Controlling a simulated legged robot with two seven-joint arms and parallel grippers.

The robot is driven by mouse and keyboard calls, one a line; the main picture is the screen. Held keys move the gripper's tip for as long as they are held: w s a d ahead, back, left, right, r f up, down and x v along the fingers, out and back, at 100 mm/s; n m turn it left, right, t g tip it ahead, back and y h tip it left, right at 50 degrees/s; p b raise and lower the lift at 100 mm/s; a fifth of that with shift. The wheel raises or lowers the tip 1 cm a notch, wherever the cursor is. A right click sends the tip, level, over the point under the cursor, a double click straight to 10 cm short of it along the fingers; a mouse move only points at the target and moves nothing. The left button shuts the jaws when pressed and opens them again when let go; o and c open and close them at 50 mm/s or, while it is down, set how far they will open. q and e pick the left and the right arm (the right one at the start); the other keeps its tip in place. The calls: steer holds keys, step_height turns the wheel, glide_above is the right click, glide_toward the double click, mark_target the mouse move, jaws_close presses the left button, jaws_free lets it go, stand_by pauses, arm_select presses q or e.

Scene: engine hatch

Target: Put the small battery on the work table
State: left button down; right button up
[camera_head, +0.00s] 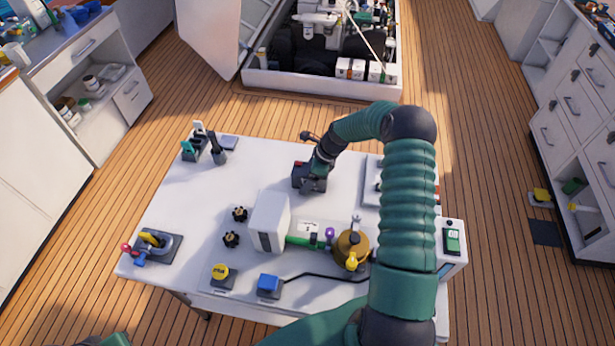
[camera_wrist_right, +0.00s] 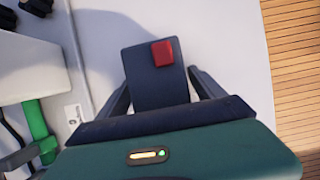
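The small battery (camera_head: 309,177) is a dark box with a red terminal, at the back middle of the white work table (camera_head: 255,165). My right gripper (camera_head: 316,172) points down at it from above. In the right wrist view the battery (camera_wrist_right: 152,80) lies between the two fingers of my right gripper (camera_wrist_right: 158,78), with their tips against its sides. Its red terminal faces the camera. I cannot tell whether its underside rests fully on the table. My left gripper is out of view; only a bit of green shows at the bottom left edge.
A white box (camera_head: 270,222), a brass pot-shaped part (camera_head: 351,249) and a green tube stand nearby on the table. Black knobs (camera_head: 231,239) lie left of them. The open engine hatch (camera_head: 325,85) is behind the table. The table's left middle is clear.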

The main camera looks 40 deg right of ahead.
steer(key=v, duration=1.2)
steer(key=shift+w, duration=0.1)
